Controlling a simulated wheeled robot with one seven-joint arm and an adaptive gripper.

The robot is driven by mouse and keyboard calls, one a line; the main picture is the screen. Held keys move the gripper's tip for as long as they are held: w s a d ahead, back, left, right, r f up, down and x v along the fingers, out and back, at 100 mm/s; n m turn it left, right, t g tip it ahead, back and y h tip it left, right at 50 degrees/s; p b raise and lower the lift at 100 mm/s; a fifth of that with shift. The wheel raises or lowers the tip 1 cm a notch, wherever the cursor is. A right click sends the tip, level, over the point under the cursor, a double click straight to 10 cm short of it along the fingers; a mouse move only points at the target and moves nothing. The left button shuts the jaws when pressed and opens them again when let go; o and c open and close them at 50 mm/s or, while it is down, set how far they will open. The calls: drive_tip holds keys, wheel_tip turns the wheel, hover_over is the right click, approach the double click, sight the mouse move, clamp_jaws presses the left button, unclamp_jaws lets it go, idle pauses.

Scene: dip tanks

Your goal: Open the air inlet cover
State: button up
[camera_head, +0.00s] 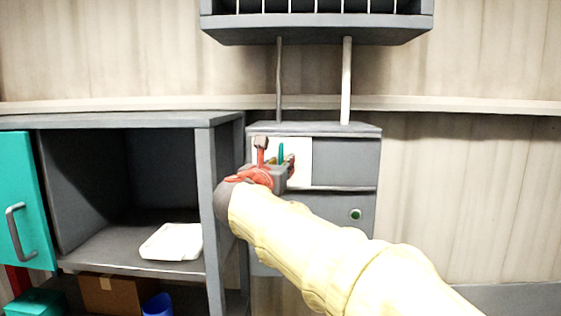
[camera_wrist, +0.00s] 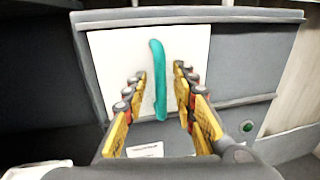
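The air inlet cover is a white panel (camera_head: 302,160) on the front of a grey cabinet. It also shows in the wrist view (camera_wrist: 112,62). A teal upright handle (camera_head: 281,151) stands on it, with a slight bend, and it fills the middle of the wrist view (camera_wrist: 158,60). My gripper (camera_head: 274,160) is in front of the panel and hides its lower left part. In the wrist view its fingers (camera_wrist: 160,76) are apart, one on each side of the handle, with small gaps visible. The panel appears flat against the cabinet.
The grey cabinet (camera_head: 362,160) has a green round button (camera_head: 355,214) lower right. An open grey cupboard (camera_head: 220,190) stands close on the left, holding a white tray (camera_head: 172,242); its teal door (camera_head: 22,190) is swung open. A grey rack (camera_head: 318,28) hangs above. Wall right is clear.

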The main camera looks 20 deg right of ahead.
drive_tip(key=shift+w+d, duration=0.1)
drive_tip(key=shift+w, duration=0.05)
drive_tip(key=shift+c, duration=0.8)
clamp_jaws()
